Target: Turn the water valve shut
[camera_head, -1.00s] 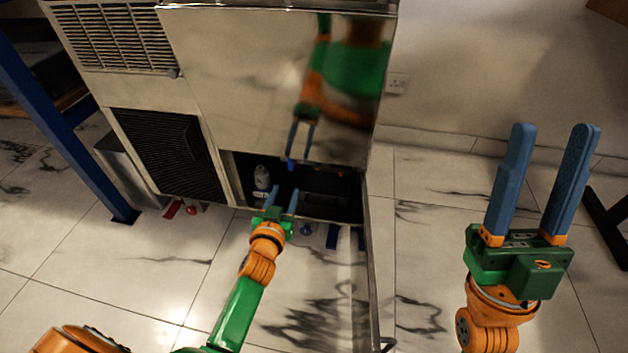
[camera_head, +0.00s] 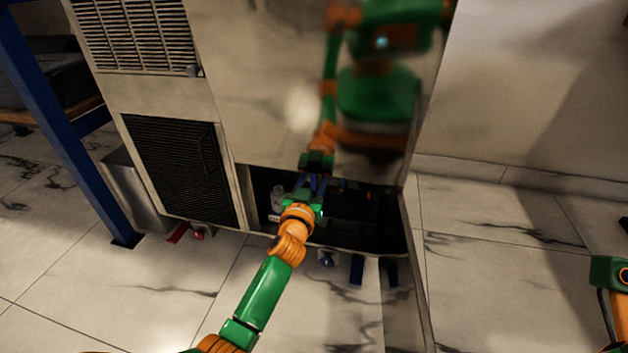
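My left gripper (camera_head: 312,184) reaches into the dark low opening (camera_head: 365,232) at the bottom of the steel-fronted machine. Its blue fingers are small and partly hidden by its own wrist, so I cannot tell whether they are open or touching anything. I cannot make out a water valve for certain; the opening's inside is dark and partly covered by my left arm. A grey-white bottle-like object (camera_head: 277,197) stands in the opening just left of the gripper. Of my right arm only a green and orange part shows at the right edge; its fingers are outside the picture.
The machine's shiny front panel (camera_head: 270,90) mirrors my arm above the opening. A black grille (camera_head: 185,165) is to the left. A red bar (camera_head: 177,232), a red round part (camera_head: 198,234) and a blue part (camera_head: 326,259) sit low along the base.

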